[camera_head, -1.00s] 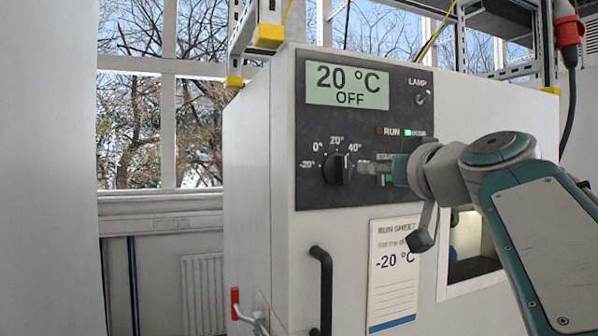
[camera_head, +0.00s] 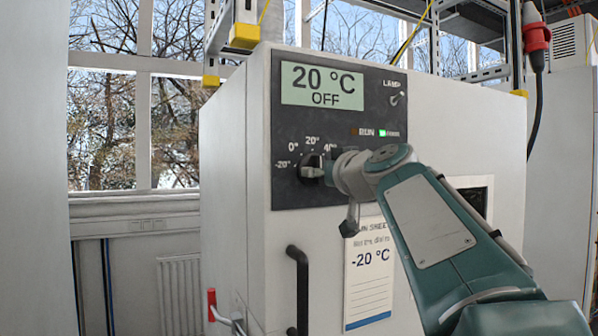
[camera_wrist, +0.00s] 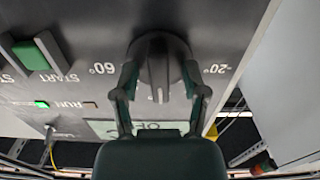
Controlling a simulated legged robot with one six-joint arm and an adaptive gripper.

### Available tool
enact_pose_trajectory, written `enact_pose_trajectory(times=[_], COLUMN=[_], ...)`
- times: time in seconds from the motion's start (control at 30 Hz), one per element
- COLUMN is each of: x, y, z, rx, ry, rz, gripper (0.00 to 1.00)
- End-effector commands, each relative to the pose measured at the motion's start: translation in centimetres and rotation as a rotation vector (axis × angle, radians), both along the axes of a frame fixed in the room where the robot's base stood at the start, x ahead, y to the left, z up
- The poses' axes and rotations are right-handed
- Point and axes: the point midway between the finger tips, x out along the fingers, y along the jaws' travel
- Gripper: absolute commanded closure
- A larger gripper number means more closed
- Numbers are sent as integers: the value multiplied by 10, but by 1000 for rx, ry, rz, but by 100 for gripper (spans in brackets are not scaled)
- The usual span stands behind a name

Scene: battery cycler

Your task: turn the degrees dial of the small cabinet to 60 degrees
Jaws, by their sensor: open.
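The cabinet (camera_head: 232,190) has a dark panel with a black degrees dial (camera_head: 309,171), marked from -20° through 0°, 20° and 40°. In the wrist view, upside down, the dial (camera_wrist: 158,62) has a ridged grip whose white mark points down toward the display, between the 60° and -20° labels. The display (camera_head: 322,86) reads 20 °C OFF. My gripper (camera_wrist: 160,76) is open, with one finger on each side of the dial; whether they touch it is unclear. In the head view my wrist hides the 60° label.
A START button (camera_wrist: 32,54) is beside the dial. The lamp switch (camera_head: 396,98) is at the panel's upper right. Below are a black door handle (camera_head: 299,285) and a run sheet (camera_head: 369,285) reading -20 °C. A red-handled lever (camera_head: 212,303) projects at lower left.

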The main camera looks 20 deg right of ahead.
Motion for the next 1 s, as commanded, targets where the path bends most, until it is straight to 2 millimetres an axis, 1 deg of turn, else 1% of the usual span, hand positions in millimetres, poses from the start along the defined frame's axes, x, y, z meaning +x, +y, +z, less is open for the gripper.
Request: enact_pose_trajectory(times=[0.2,0.23,0.27,0.3,0.33,0.37,0.77,1.0], x=[0,0,0,0,0,0,0,1], y=[0,0,0,0,0,0,0,0], z=[0,0,0,0,0,0,0,0], rx=[0,0,0,0,0,0,20,130], ry=[-1,-1,-1,-1,-1,-1,1,4], rz=[0,0,0,0,0,0,0,0], gripper=[43,47,61,78,92,100,100,100])
